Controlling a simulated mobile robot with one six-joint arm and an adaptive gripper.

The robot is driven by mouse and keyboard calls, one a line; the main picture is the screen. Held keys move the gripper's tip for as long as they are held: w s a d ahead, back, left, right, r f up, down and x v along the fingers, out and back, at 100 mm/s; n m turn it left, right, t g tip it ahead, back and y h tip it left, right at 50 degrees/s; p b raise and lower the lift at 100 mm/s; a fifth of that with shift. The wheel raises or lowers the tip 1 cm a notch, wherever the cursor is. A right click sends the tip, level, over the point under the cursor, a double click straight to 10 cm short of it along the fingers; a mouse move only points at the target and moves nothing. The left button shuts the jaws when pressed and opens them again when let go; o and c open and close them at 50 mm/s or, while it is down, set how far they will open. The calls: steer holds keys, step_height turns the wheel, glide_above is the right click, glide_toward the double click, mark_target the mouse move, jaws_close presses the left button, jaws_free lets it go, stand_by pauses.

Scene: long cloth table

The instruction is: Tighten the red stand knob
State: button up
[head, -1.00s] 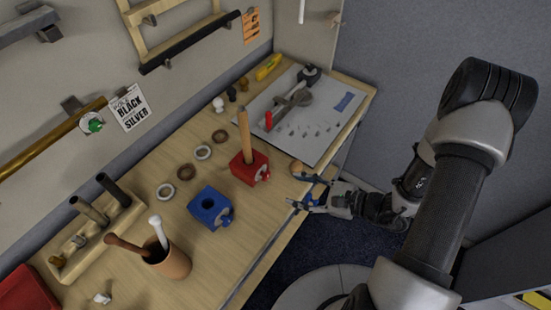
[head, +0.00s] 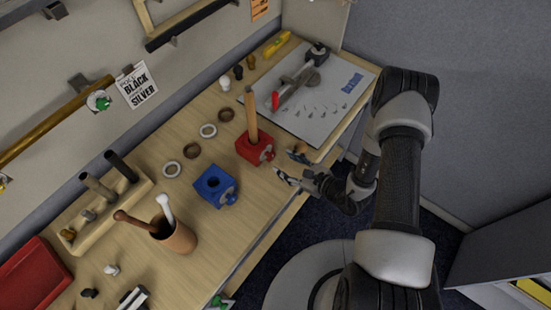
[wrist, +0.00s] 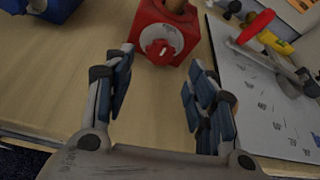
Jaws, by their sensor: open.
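The red stand (head: 248,151) stands on the wooden table with a wooden rod (head: 251,112) upright in it. Its red knob (head: 267,155) is on the side facing my gripper. In the wrist view the red knob (wrist: 160,50) sits on a pale round disc on the red stand (wrist: 143,22), ahead of my fingers. My gripper (head: 286,165) is open and empty at the table's front edge. In the wrist view my open gripper (wrist: 158,75) has one finger to each side of the knob's line, with a gap short of the knob.
A blue stand (head: 213,188) with its own knob stands left of the red one. A grey board (head: 345,106) with a red-handled tool (head: 290,87) lies to the right. Several rings, a cup (head: 178,238) with two handles, and a wooden rack (head: 93,232) are farther left.

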mark_target(273, 157)
steer(key=x, duration=0.6)
steer(key=c, duration=1.1)
steer(key=shift+o, duration=0.2)
steer(key=shift+b, duration=0.3)
steer(key=m+b, duration=0.1)
steer(key=m+g+y, duration=0.1)
steer(key=shift+w+d+m+g+b, duration=0.1)
steer(key=shift+w+m+g+b, duration=0.05)
steer(key=shift+m+g+b, duration=0.2)
steer(key=shift+m+y+b, duration=0.4)
steer(key=shift+m+b, duration=0.1)
steer(key=shift+m, duration=0.15)
steer(key=shift+g, duration=0.25)
